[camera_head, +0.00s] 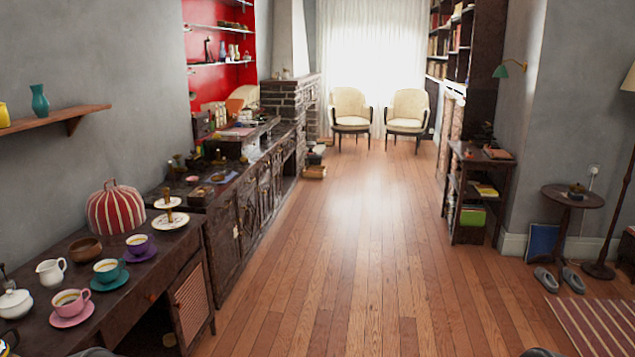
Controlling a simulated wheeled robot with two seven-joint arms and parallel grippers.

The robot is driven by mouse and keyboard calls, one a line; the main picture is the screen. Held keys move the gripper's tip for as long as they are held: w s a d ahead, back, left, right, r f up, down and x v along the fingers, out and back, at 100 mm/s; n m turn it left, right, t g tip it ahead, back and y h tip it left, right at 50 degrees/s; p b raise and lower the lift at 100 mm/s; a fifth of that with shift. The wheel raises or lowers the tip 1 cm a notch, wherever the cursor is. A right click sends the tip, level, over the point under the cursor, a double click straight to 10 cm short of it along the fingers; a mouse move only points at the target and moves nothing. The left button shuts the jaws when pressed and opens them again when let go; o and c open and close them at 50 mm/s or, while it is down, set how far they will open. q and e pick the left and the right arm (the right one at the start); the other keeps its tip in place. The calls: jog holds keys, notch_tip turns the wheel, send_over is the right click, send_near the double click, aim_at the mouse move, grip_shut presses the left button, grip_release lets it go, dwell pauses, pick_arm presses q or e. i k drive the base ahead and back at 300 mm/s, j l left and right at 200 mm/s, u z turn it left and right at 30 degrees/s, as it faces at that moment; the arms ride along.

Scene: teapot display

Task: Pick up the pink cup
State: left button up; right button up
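The pink cup (66,305) stands upright on a pink saucer (74,321), on the dark wooden sideboard (140,290) at the lower left. A yellowish-brown drink shows inside it. Behind it are a teal cup (107,273) on a teal saucer and a purple cup (138,247) on a purple saucer. Neither gripper can be made out. Only small dark rounded parts, which look like my arms, show at the bottom edge, well apart from the pink cup.
A white sugar bowl (15,306), white jug (51,273), brown bowl (86,250), striped tea cosy (116,210) and tiered stand (170,219) crowd the sideboard. A partly cut-off dark item is at the bottom left corner.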

aim_at(74, 303)
jog(key=u, duration=1.4)
